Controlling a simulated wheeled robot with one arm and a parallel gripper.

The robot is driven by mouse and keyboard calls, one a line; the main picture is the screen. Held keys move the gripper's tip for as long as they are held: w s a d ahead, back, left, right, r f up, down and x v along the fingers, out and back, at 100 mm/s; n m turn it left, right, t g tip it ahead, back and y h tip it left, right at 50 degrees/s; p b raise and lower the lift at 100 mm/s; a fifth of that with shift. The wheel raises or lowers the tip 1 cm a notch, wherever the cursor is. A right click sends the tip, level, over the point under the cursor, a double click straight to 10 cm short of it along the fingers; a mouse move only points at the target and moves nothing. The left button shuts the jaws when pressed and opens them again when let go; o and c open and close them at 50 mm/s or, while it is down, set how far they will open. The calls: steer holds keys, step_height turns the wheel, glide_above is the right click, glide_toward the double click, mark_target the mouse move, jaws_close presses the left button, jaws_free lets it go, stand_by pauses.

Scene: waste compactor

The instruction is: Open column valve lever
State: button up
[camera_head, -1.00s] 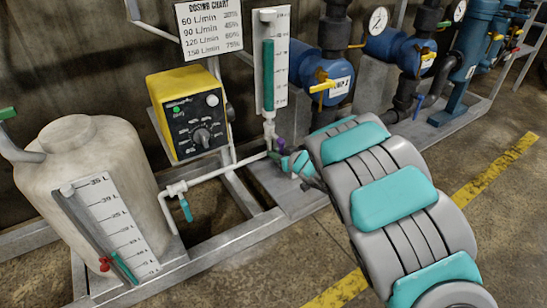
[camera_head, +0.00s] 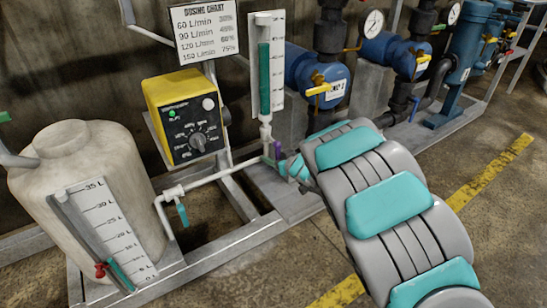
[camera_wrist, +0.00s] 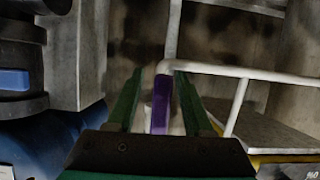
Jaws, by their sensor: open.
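The column valve lever is a small purple handle (camera_head: 278,150) at the foot of the clear column with teal liquid (camera_head: 265,75), beside the white pipe. My gripper (camera_head: 281,163) is right at it, partly hidden behind my own grey and teal arm. In the wrist view the purple lever (camera_wrist: 160,104) stands upright between the two green fingers of my gripper (camera_wrist: 159,85). The fingers are open, one on each side of the lever, with gaps showing. Whether a finger touches it, I cannot tell. The valve body is mostly hidden.
A white pipe (camera_head: 215,177) runs left from the column to a teal-handled valve (camera_head: 182,213) and a white tank (camera_head: 85,165). A yellow control box (camera_head: 186,115) stands left of the column. Blue pumps (camera_head: 310,75) stand close on the right. Open floor lies in front.

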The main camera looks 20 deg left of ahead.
steer(key=shift+s+d, duration=0.1)
steer(key=v, duration=0.7)
steer(key=shift+s+d+r, duration=0.15)
steer(key=shift+s+d, duration=0.05)
stand_by(0.3)
